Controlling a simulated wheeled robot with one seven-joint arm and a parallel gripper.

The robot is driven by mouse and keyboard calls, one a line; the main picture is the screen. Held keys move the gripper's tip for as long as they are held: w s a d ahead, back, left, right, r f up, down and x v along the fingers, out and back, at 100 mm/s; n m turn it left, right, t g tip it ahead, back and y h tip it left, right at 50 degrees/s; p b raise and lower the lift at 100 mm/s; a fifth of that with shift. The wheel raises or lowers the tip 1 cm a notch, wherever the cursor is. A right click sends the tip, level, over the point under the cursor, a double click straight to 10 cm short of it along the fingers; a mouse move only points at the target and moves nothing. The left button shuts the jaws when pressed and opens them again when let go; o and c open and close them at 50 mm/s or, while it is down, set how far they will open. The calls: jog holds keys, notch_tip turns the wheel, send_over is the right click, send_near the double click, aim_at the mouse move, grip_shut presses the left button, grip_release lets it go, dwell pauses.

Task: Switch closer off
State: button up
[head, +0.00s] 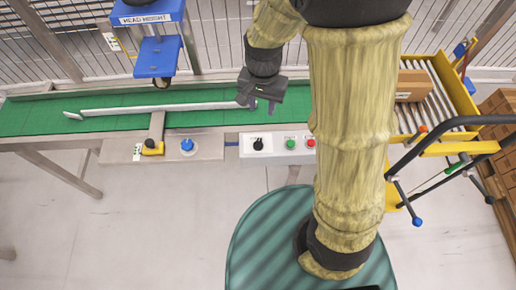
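A light control panel (272,153) is on the front edge of the conveyor. It carries a black rotary knob (258,144), a green button (291,143) and a red button (310,143). A blue knob (187,145) sits on the metal plate further left. Which control belongs to the closer I cannot tell, as the labels are too small to read. My dark gripper (262,105) is above the green conveyor, behind the black knob in the picture and apart from it. Its two fingers are spread, with nothing seen between them.
The green conveyor belt (40,117) runs left to right with a pale guide bar (160,108). A blue head unit (158,57) labelled "HEAD HEIGHT" hangs over it. A yellow-and-black clamp (152,148) is on the front plate. A yellow-framed roller section with a cardboard box (412,84) stands right. Wire fencing stands behind.

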aim_at(258, 142)
jog(key=shift+w+a+f, duration=0.15)
jog(key=shift+a+f, duration=0.35)
jog(key=shift+f, duration=0.2)
notch_tip(258, 142, down, 17)
jog(key=b, duration=0.3)
jog(key=shift+f, duration=0.2)
jog(key=shift+c, duration=0.5)
grip_shut()
